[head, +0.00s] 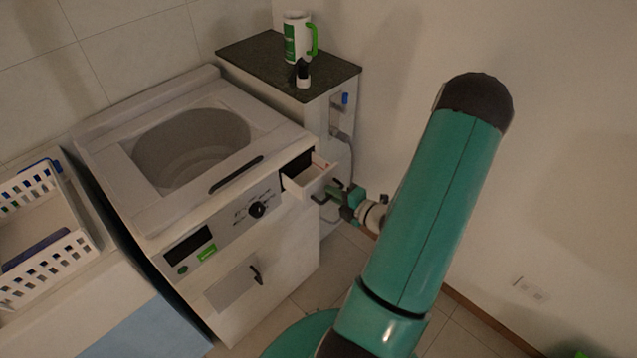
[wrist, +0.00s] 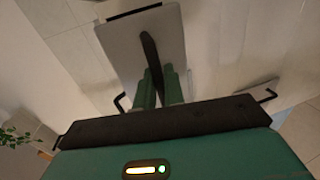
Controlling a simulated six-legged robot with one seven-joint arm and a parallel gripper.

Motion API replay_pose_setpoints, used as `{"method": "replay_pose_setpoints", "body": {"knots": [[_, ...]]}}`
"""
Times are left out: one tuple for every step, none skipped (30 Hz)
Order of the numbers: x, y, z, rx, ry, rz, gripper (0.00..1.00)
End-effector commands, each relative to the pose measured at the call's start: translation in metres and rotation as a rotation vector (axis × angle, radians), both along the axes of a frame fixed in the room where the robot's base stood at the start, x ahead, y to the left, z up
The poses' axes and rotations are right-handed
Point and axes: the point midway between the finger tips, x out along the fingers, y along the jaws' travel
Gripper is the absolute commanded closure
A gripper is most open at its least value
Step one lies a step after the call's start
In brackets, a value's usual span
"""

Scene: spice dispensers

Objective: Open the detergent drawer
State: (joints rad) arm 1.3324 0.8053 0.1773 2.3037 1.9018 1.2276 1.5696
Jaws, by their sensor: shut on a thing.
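The detergent drawer (head: 308,180) is at the upper right of the washing machine's front in the head view. It is pulled partly out, and its white inside shows. My gripper (head: 332,192) is at the drawer's front, shut on its dark handle. In the wrist view the drawer's grey front (wrist: 122,50) and its dark handle (wrist: 150,50) show, with the green fingers (wrist: 158,88) closed at the handle's lower end. The washing machine (head: 225,240) stands below and around the drawer.
A white basket (head: 45,255) stands on a cabinet at the left. A dark-topped cabinet (head: 250,50) behind the machine bears a green and white mug (head: 296,40) and a small black and white bottle (head: 303,78). The machine's lower door handle (head: 257,275) sticks out. Tiled floor is free in front.

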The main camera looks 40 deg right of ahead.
Motion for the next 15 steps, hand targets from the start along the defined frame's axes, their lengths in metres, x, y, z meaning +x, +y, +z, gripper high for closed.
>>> {"method": "replay_pose_setpoints", "body": {"knots": [[-0.0082,-0.0007,-0.0001,0.0,0.001,-0.003,1.0],[-0.0112,-0.0005,-0.0001,0.0,0.001,-0.002,1.0],[-0.0139,-0.0005,0.0001,0.001,0.001,-0.002,1.0],[-0.015,-0.0004,0.0,0.001,0.0,-0.002,1.0],[-0.0156,-0.0003,0.0,0.001,0.0,-0.001,1.0],[-0.0158,-0.0004,0.0001,0.001,0.0,-0.001,1.0],[-0.0157,-0.0003,0.0001,0.001,0.0,-0.001,1.0],[-0.0156,-0.0002,0.0,0.001,0.0,-0.001,1.0],[-0.0155,-0.0002,0.0,0.001,0.0,-0.001,1.0],[-0.0154,-0.0002,0.0,0.001,0.0,-0.001,1.0],[-0.0154,-0.0002,0.0,0.001,0.0,-0.001,1.0],[-0.0153,-0.0002,0.0,0.001,0.0,-0.001,1.0],[-0.0153,-0.0002,0.0,0.001,0.0,-0.001,0.85],[-0.0152,-0.0001,0.0,0.001,0.0,-0.001,0.8],[-0.0152,-0.0001,0.0,0.001,0.0,-0.001,0.75]]}}
